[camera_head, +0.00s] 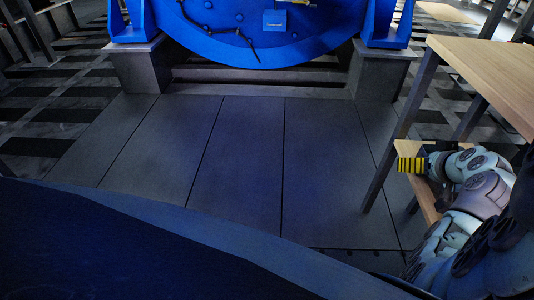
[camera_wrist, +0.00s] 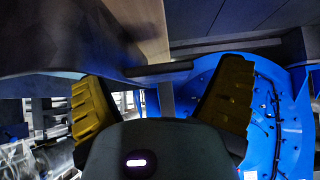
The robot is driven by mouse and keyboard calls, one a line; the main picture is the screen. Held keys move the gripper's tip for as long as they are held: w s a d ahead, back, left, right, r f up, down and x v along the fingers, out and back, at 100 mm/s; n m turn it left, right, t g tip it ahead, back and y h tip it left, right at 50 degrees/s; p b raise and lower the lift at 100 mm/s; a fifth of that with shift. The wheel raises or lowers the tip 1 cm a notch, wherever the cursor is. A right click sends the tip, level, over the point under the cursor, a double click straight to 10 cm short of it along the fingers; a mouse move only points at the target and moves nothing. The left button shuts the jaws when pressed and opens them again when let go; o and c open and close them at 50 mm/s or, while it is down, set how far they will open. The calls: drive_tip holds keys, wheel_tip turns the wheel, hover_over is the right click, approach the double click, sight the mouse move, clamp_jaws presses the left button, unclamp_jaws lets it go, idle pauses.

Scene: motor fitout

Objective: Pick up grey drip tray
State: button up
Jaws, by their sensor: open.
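I cannot make out the grey drip tray for certain in either view. In the wrist view a dark grey shape (camera_wrist: 70,40) fills the upper left, partly blurred, and I cannot tell what it is. My gripper (camera_wrist: 160,72) is open, its two yellow-padded fingers wide apart with nothing held between them. In the head view my gripper (camera_head: 411,165) shows as a yellow and black end at the right, beside the wooden table's legs and over or near its lower shelf.
The wooden table (camera_head: 490,75) stands at the right, with a lower wooden shelf (camera_head: 426,202) close to my arm. A big blue motor housing (camera_head: 240,35) stands on grey blocks (camera_head: 139,68) at the back. The dark floor panels (camera_head: 235,160) in the middle are clear.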

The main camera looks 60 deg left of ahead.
drive_tip(key=x, duration=0.2)
drive_tip(key=shift+a+f+b, duration=0.2)
drive_tip(key=shift+a+b, duration=0.05)
drive_tip(key=shift+b, duration=0.05)
drive_tip(key=shift+d, duration=0.1)
drive_tip(key=shift+c, duration=0.6)
drive_tip(key=shift+r, duration=0.1)
drive_tip(key=c, duration=1.3)
drive_tip(key=shift+r, duration=0.1)
